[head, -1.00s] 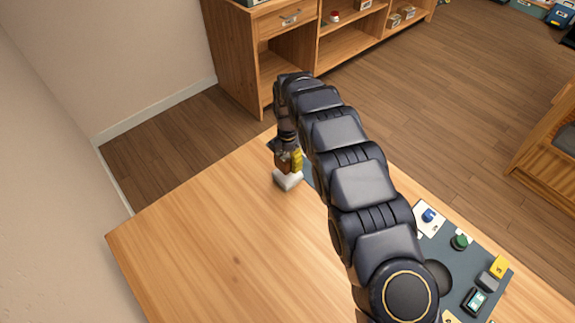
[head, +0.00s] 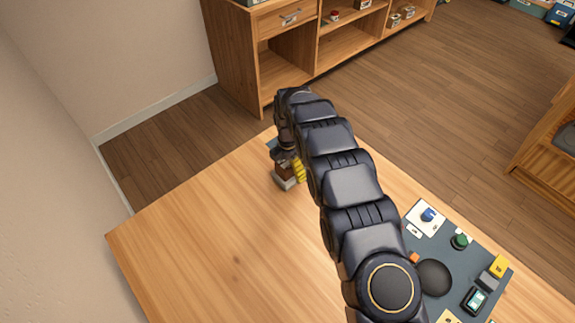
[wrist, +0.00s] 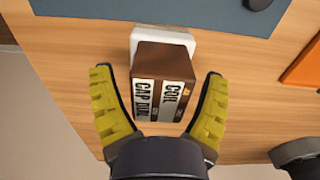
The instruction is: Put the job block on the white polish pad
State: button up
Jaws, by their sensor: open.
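The job block (wrist: 163,84) is a brown box with white labels carrying dark print. In the wrist view it rests on the white polish pad (wrist: 162,35), whose far end shows beyond it. In the head view the brown block (head: 285,172) sits over the pale pad (head: 286,185) near the table's far left edge. My gripper (wrist: 163,95) is open, with one yellow-padded finger on each side of the block and a gap on both sides. In the head view my gripper (head: 299,170) is partly hidden by my arm. The pad's near part is hidden under the block.
A blue-grey mat (wrist: 150,12) lies just beyond the pad. An orange item (wrist: 303,68) is to the right in the wrist view. A larger grey mat (head: 452,255) with several small parts is at the table's right. The table's left and middle are clear.

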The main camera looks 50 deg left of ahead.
notch_tip(320, 180, up, 12)
jog(key=shift+r, duration=0.2)
dwell(0.4)
jog(key=w+d+r+m+h, duration=0.1)
jog(key=w+d+r+m, duration=0.35)
jog(key=d, duration=0.45)
jog(key=w+d+r+m, duration=0.3)
jog(key=d+r+m, duration=0.25)
jog(key=d, duration=0.45)
jog(key=s+d+r+m, duration=0.2)
jog(key=d+m, duration=0.3)
jog(key=d, duration=0.2)
jog(key=s+d+r+m, duration=0.2)
jog(key=d+r+m, duration=0.1)
jog(key=d+m, duration=0.3)
jog(key=s+d+m, duration=0.7)
jog(key=s, duration=0.3)
jog(key=s+d+m+g+y, duration=0.1)
jog(key=s+d+m, duration=0.7)
jog(key=s, duration=0.2)
jog(key=shift+s+f+g, duration=0.25)
jog(key=shift+s+g, duration=0.05)
jog(key=shift+s, duration=0.05)
